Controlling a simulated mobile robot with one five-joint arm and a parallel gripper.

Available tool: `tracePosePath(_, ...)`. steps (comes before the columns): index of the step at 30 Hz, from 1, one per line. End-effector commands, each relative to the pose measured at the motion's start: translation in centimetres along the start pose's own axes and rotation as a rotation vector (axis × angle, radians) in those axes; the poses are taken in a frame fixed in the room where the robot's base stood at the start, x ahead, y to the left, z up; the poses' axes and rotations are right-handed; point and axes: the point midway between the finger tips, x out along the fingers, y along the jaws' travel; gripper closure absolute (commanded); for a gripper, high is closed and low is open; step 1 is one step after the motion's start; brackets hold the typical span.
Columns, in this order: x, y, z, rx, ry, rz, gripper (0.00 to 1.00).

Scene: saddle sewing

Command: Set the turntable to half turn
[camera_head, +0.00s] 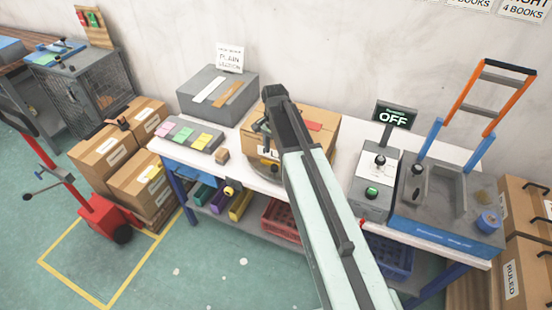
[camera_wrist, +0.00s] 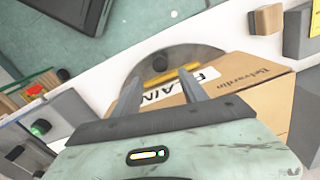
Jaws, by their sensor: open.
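The turntable is a grey disc (camera_wrist: 205,54) with a small black knob (camera_wrist: 147,74) and a yellow strip (camera_wrist: 170,72) near its edge in the wrist view. A brown carton (camera_wrist: 262,90) labelled "PLAIN" sits on it. The knob lies close to the fingertips; contact cannot be told. My gripper (camera_head: 259,128) is partly hidden in the head view.
A grey box (camera_head: 218,92) and a tray of coloured cards (camera_head: 190,134) stand left on the bench. A small wooden block (camera_head: 222,155) lies nearby. Right are a control box (camera_head: 372,187) with an "OFF" sign (camera_head: 394,116) and a grey machine (camera_head: 445,215). Crates sit below.

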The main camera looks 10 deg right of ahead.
Motion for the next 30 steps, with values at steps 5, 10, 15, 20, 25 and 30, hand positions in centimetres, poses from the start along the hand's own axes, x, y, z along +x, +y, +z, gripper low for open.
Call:
tracePosePath(5, 1.9, 0.0, 0.1, -0.003, 0.000, 0.000, 0.50)
tracePosePath(10, 4.8, 0.0, 0.1, -0.004, 0.000, 0.000, 0.50)
tracePosePath(15, 7.6, 0.0, 0.1, -0.004, 0.000, 0.000, 0.50)
tracePosePath(20, 8.2, 0.0, 0.1, -0.005, 0.000, 0.000, 0.50)
tracePosePath(25, 7.9, 0.0, 0.2, -0.005, 0.000, 0.000, 0.50)
tracePosePath(30, 7.9, 0.0, 0.2, -0.006, 0.000, 0.000, 0.91)
